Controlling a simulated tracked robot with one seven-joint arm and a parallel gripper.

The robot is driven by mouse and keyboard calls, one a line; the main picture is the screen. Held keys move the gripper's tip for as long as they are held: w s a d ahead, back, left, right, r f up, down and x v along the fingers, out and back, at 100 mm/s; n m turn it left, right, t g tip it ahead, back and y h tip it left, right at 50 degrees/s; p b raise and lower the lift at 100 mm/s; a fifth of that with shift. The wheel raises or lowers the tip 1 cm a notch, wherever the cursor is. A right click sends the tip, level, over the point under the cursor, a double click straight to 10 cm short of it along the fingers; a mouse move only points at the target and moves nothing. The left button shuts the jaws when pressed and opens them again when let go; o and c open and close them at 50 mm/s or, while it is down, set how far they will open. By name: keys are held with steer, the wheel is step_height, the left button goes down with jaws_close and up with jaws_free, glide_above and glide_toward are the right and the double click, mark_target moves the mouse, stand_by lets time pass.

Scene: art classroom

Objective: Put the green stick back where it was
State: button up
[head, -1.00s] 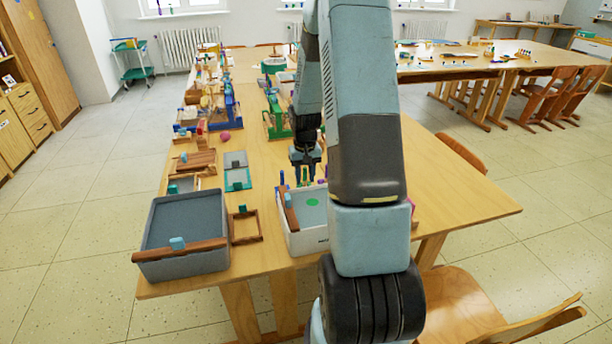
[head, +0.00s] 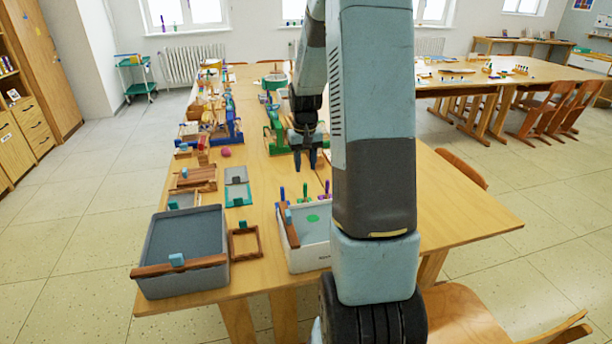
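A white-walled bin (head: 308,262) with a grey-blue inside stands at the table's front edge, partly hidden by my arm. A thin green stick (head: 305,191) stands upright at its far side, between a blue stick (head: 282,194) and a purple stick (head: 326,188). I cannot tell exactly what holds the sticks. A flat green spot (head: 312,218) shows inside the bin. My gripper (head: 305,166) hangs above and beyond the sticks, pointing down. Its fingers are apart, with nothing visible between them, and it appears clear of the green stick.
A brown wooden bar (head: 289,228) lies across the bin's left side. A grey bin (head: 180,282) and a small wooden frame (head: 245,254) stand to the left. Wooden and green-blue printing tools crowd the table's left side. The table's right side (head: 460,205) is clear.

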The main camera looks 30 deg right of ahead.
steer(key=shift+r, duration=0.7)
steer(key=s+a+r+n+t, duration=0.1)
steer(key=s+a+r+t, duration=0.1)
steer(key=s+a+r, duration=0.7)
steer(key=s+a+r+n+t, duration=0.1)
steer(key=s+a+r+t, duration=0.1)
steer(key=s+a+r, duration=0.65)
steer(key=s+r+n+t, duration=0.1)
steer(key=s+r, duration=0.2)
steer(key=s, duration=0.5)
steer(key=shift+a+r+t, duration=0.25)
steer(key=shift+a+t, duration=0.05)
steer(key=shift+a, duration=0.1)
steer(key=shift+o, duration=0.3)
steer(key=shift+s, duration=0.3)
